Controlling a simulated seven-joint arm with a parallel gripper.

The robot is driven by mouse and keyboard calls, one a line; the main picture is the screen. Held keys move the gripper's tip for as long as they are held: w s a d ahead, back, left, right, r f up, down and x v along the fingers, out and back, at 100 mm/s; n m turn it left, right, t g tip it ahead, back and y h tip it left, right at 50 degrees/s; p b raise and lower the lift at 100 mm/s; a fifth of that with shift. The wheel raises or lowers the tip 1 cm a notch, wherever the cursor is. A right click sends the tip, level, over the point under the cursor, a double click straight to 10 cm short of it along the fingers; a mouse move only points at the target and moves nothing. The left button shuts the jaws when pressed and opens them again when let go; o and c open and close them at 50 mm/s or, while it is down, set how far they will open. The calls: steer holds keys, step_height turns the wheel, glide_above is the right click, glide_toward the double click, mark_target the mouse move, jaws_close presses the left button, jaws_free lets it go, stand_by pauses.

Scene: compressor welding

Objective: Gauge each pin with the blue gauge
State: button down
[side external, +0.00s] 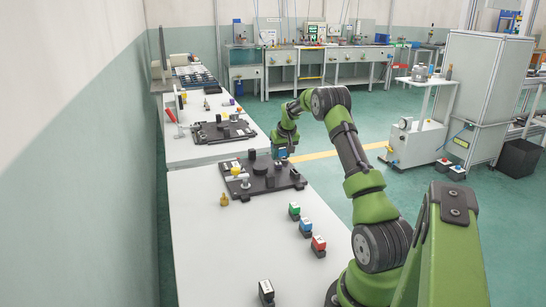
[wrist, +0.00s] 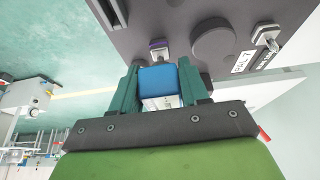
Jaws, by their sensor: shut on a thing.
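My gripper (wrist: 160,85) is shut on a blue block with a white face, the blue gauge (wrist: 158,82), and holds it near the right edge of the dark fixture plate (side external: 292,181). In the side external view my gripper (side external: 281,155) hangs over that edge. A yellow-topped pin (side external: 235,171) and a pale pin (side external: 245,183) stand on the plate's left side. A brass-coloured pin (side external: 224,200) stands on the table left of the plate.
A green block (side external: 294,209), a blue-and-white block (side external: 305,226) and a red block (side external: 318,243) stand in a row on the white table (side external: 215,250). A black-and-white block (side external: 266,290) stands nearer. A low round boss (wrist: 213,45) rises from the plate. The table's left front is clear.

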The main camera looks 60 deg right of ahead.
steer(key=shift+f, duration=0.85)
steer(key=shift+c, duration=2.4)
jaws_free()
steer(key=shift+f, duration=0.1)
steer(key=v, duration=1.7)
steer(key=shift+a+f, duration=0.1)
